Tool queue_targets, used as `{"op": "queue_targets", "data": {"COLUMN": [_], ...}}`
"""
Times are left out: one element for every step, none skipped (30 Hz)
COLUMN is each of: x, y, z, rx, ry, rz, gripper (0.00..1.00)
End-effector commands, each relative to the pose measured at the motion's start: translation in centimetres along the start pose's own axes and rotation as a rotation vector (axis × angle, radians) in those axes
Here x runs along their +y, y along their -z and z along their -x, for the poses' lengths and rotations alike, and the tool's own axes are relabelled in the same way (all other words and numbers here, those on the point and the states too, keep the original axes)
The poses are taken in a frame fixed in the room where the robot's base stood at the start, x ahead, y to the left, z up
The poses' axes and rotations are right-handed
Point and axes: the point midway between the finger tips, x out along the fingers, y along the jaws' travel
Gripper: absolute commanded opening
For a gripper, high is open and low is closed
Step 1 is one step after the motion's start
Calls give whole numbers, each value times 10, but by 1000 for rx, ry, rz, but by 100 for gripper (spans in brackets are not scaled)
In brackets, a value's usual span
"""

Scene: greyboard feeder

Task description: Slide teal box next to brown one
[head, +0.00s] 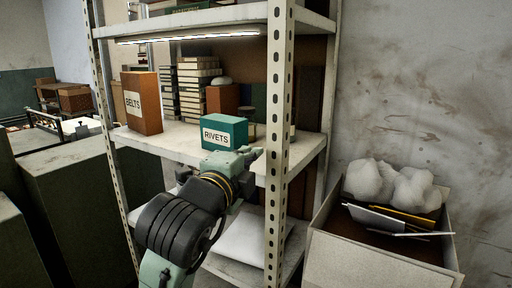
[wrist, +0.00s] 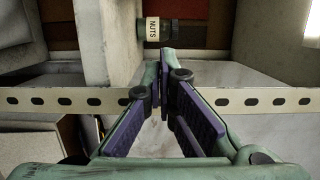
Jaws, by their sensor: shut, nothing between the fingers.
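The teal box (head: 224,133), labelled RIVETS, stands upright on the middle shelf near its front edge. The brown box (head: 142,103), labelled BELTS, stands on the same shelf to the left, with a clear gap between the two. My gripper (head: 250,153) is shut and empty, low at the right end of the teal box, between it and the perforated front post. I cannot tell whether it touches the box. In the wrist view the fingers (wrist: 166,84) meet at their tips. Neither box is recognisable there.
The perforated post (head: 279,140) stands close right of my gripper; it crosses the wrist view (wrist: 60,100). A jar labelled NUTS (wrist: 155,30) is ahead of the fingers. The shelf front (head: 180,142) between the boxes is bare. A carton (head: 380,262) sits right.

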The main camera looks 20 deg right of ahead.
Motion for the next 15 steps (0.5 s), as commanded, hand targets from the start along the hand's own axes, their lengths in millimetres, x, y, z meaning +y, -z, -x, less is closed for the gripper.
{"op": "queue_targets", "data": {"x": [0, 0, -1, -1, -1, -2, -2, -2, -2, -2, -2, -2, -3, -3, -3], "y": [0, 0, 0, 0, 0, 0, 0, 0, 0, 0, 0, 0, 0, -1, 0], "z": [-5, -8, -13, -18, -24, -31, -38, -44, -53, -60, -66, -75, -82, -88, -96], "rx": [2, 3, 2, 2, 2, 2, 2, 2, 2, 2, 1, 1, 1, 0, 0], "ry": [-4, -5, -3, -3, -4, -3, -4, -4, -4, -4, -3, -3, -3, -2, -2], "rz": [0, 0, 1, 2, 3, 4, 4, 4, 5, 5, 5, 4, 5, 5, 4], "gripper": [0, 0, 0, 0, 0, 0, 0, 0, 0, 0, 0, 0, 0, 0, 0]}}
